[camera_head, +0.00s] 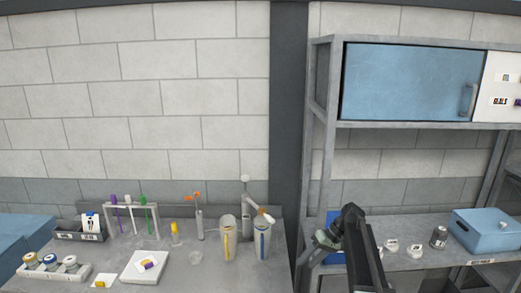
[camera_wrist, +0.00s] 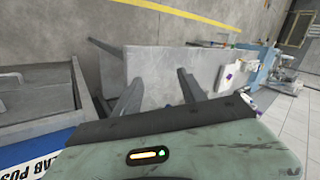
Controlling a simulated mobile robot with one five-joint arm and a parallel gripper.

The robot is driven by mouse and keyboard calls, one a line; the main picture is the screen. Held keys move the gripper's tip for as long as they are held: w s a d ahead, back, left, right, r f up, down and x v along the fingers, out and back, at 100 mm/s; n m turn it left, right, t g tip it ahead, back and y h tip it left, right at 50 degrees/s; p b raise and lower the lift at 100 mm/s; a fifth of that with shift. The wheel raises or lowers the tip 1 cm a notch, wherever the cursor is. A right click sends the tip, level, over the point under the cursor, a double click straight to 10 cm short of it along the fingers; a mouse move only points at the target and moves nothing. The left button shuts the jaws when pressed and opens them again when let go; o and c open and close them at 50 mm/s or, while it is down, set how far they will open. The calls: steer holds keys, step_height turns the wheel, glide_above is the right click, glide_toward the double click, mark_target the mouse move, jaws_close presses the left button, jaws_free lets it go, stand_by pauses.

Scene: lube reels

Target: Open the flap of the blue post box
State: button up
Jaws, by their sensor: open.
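The blue post box (camera_head: 333,218) stands on the lower shelf, mostly hidden behind my arm in the head view. In the wrist view, a blue face with white "LAB POS..." lettering (camera_wrist: 62,160) shows at the lower left, cut off by the frame edge. I cannot make out its flap clearly. My gripper (camera_head: 326,240) is in front of the box in the head view. In the wrist view, its two dark fingers (camera_wrist: 161,78) stand apart with nothing held between them. The lettered face lies to their left; I cannot tell any contact.
A blue-door cabinet (camera_head: 410,82) hangs above the shelf. Several small jars and a dark can (camera_head: 438,237) stand right of my arm, beside a blue lidded box (camera_head: 488,230). The left bench (camera_head: 185,270) holds a tube rack, cups and trays. A shelf post (camera_head: 318,150) rises near my gripper.

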steer(key=s+a+f+h+b, duration=0.3)
steer(key=s+a+f+b, duration=0.25)
steer(key=s+f, duration=0.6)
steer(key=s+d+f+m+h, duration=0.1)
steer(key=s+d+m+h, duration=0.3)
steer(key=s, duration=0.4)
steer(key=shift+d+f+t, duration=0.25)
steer(key=shift+f+t, duration=0.15)
steer(key=shift+c, duration=1.3)
steer(key=shift+a, duration=0.1)
